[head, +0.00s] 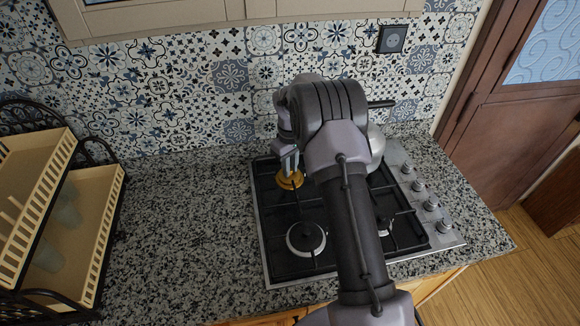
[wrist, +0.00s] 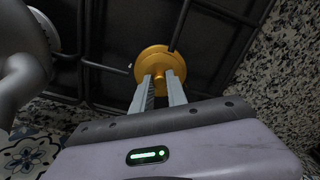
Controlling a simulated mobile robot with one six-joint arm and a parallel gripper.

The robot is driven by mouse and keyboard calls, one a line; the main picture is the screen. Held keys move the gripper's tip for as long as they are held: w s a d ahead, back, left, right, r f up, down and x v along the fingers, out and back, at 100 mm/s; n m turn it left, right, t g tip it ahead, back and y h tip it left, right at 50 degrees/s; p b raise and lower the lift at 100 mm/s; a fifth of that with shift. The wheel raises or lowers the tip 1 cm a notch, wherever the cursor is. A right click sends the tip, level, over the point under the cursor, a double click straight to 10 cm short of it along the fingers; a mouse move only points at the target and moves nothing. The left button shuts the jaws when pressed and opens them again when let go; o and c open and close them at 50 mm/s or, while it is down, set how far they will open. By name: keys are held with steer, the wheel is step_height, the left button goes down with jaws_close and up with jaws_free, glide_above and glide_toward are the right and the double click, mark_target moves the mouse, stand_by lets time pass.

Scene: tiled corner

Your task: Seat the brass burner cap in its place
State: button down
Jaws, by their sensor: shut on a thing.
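The brass burner cap (head: 289,180) is a round golden disc at the back left of the black gas hob (head: 272,238). My gripper (head: 288,168) is above it with its fingers pointing down, shut on the cap. Black grate bars pass close beside the cap. The burner place under it is hidden by the cap, so I cannot tell whether the cap touches it.
A silvery pot or kettle (head: 376,145) with a dark handle stands at the back right of the hob, partly behind my arm. A front left burner (head: 306,238) is bare. Knobs (head: 431,203) line the right edge. A two-tier rack (head: 95,225) stands far left; speckled counter (head: 185,225) between is clear.

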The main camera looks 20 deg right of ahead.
steer(key=c, duration=1.2)
jaws_free()
steer(key=shift+c, duration=0.2)
steer(key=o, duration=0.4)
step_height(320, 180, up, 7)
steer(key=p, duration=0.5)
